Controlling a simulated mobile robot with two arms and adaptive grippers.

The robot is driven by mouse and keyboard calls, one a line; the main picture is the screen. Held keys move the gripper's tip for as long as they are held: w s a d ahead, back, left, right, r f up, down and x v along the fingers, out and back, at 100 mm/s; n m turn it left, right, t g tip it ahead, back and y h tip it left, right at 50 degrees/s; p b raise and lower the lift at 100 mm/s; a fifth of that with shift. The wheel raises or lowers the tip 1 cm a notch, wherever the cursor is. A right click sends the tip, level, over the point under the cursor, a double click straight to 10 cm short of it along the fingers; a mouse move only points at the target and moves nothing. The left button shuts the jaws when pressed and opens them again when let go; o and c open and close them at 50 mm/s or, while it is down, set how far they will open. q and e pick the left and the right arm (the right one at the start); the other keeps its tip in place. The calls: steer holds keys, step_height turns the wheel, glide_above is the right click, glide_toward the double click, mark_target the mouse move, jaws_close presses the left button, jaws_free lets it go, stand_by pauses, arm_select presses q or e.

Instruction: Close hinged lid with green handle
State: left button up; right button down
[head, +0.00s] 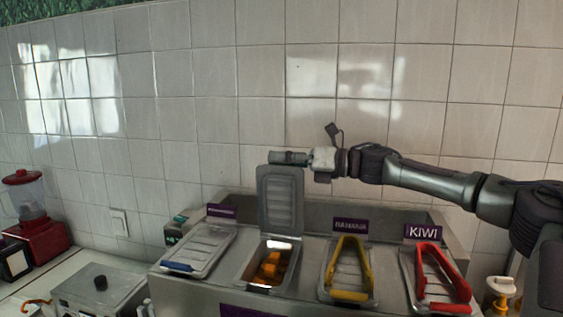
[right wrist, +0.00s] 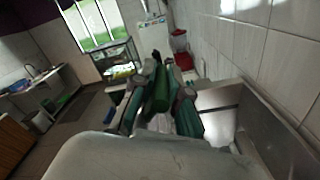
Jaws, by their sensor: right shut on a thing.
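The hinged lid (head: 280,198) stands open, about upright, over the second compartment from the left in the head view. Orange pieces (head: 272,268) lie in the compartment below it. My right gripper (head: 290,158) is at the lid's top edge, its arm reaching in from the right. In the right wrist view its fingers (right wrist: 160,105) are closed around a green bar, the green handle (right wrist: 161,92). The handle's colour is not clear in the head view, where the gripper partly covers it. My left gripper is not in view.
The steel topping station (head: 190,285) also has a closed lid with a blue handle (head: 178,266) on the left. A tiled wall (head: 220,100) stands behind. A red blender (head: 30,215) is far left.

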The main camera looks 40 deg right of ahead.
steer(key=s+a+f+n+b, duration=0.2)
steer(key=s+a+n+b, duration=0.4)
steer(key=b, duration=0.6)
steer(key=shift+s+a+f+n, duration=0.4)
steer(key=shift+a, duration=0.9)
steer(key=c, duration=1.2)
jaws_free()
steer(key=v, duration=1.2)
